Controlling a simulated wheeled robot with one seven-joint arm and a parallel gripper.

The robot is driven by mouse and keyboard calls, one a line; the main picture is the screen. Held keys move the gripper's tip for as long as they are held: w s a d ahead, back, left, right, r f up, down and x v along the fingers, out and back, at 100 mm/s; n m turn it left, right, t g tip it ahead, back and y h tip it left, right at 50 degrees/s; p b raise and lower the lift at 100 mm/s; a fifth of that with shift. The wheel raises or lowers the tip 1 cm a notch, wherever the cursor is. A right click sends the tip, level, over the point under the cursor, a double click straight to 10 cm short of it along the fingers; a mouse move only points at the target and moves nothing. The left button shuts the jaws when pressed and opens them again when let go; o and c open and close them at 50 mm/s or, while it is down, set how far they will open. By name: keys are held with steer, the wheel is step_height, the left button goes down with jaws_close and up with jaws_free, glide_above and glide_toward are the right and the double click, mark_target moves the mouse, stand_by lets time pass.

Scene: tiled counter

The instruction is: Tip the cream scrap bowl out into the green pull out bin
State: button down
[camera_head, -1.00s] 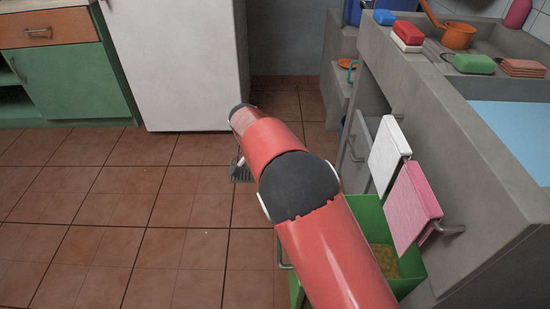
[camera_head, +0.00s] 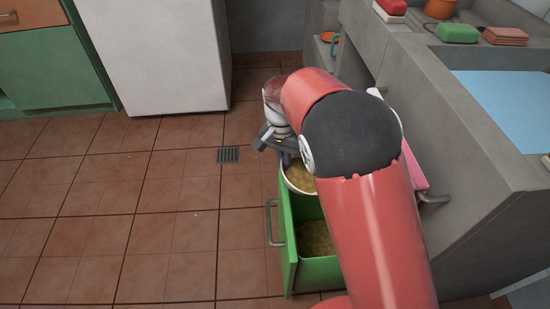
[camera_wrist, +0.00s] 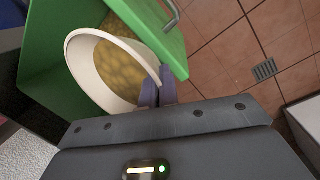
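The cream scrap bowl (camera_head: 287,180) has yellow-brown scraps in it and shows partly behind my arm. In the wrist view my gripper (camera_wrist: 158,88) is closed on the rim of the bowl (camera_wrist: 84,72). In the head view my gripper (camera_head: 283,150) is at the bowl's far side. The scraps are still inside, and I cannot tell how far the bowl is tilted. The green pull out bin (camera_head: 287,238) stands open below, with similar yellow-brown matter inside. The bowl overlaps the bin's far end in view; the wrist view shows the bin (camera_wrist: 60,35) beneath it.
The grey counter (camera_head: 440,130) with a blue-bottomed basin (camera_head: 510,105) runs along the right. A pink cloth (camera_head: 413,170) hangs on its front, partly behind my arm. A white cabinet (camera_head: 150,55) stands at the back. The tiled floor left of the bin is clear, with a drain (camera_head: 228,155).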

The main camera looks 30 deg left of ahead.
steer(key=shift+w+d, duration=0.1)
steer(key=shift+d, duration=0.4)
steer(key=r+y, duration=0.1)
steer(key=d+r+y, duration=0.1)
steer(key=shift+w+r+g+y, duration=0.2)
steer(key=shift+r+g+y, duration=0.1)
steer(key=shift+r+y, duration=0.1)
steer(key=y+b, duration=0.1)
steer(key=b, duration=0.1)
steer(key=d+r+y+b, duration=0.1)
steer(key=b, duration=0.1)
steer(key=shift+w+d+r+g, duration=0.15)
steer(key=shift+d+r+g, duration=0.05)
steer(key=shift+r+g, duration=0.1)
steer(key=shift+r+y, duration=0.3)
steer(key=shift+d+r+g+y+b, duration=0.3)
steer(key=shift+d+r+y+b, duration=0.45)
steer(key=shift+b, duration=0.25)
steer(key=shift+y, duration=0.95)
steer(key=shift+w+d+r+p, duration=0.1)
steer(key=shift+d+r+p, duration=0.2)
steer(key=shift+r, duration=0.65)
steer(key=shift+w+d+r+p, duration=0.1)
steer(key=shift+d+r+p, duration=0.15)
steer(key=shift+r, duration=0.65)
steer(key=shift+d+r+p, duration=0.2)
steer(key=shift+r+p, duration=0.1)
steer(key=shift+r, duration=0.65)
